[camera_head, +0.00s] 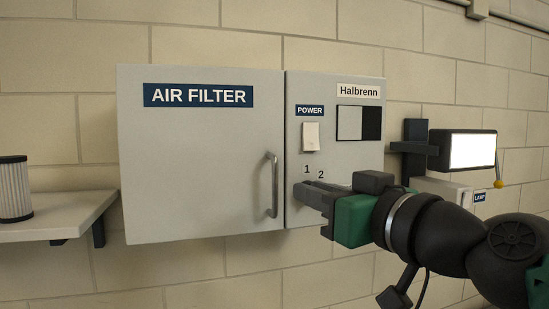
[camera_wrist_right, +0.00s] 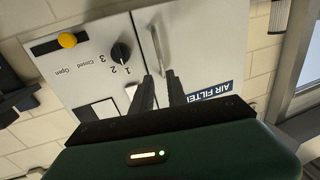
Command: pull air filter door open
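The air filter door (camera_head: 200,130) is a grey panel labelled AIR FILTER and looks shut, flush with the panel to its right. Its upright bar handle (camera_head: 272,185) is near the door's right edge. The handle (camera_wrist_right: 156,45) also shows in the right wrist view, just beyond the fingertips. My right gripper (camera_head: 308,191) is just right of the handle, in front of the neighbouring panel, fingers pointing left. In the right wrist view its fingers (camera_wrist_right: 160,76) are apart with a gap between them, and I see no grip on the handle. My left gripper is not in view.
The right-hand panel carries a POWER switch (camera_head: 311,136), a small window (camera_head: 359,122) and a numbered knob (camera_wrist_right: 120,53). A yellow-ended lever (camera_wrist_right: 67,40) is marked Open and Closed. A lit lamp (camera_head: 472,151) is at right. A shelf (camera_head: 60,219) holds a pleated filter (camera_head: 14,190).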

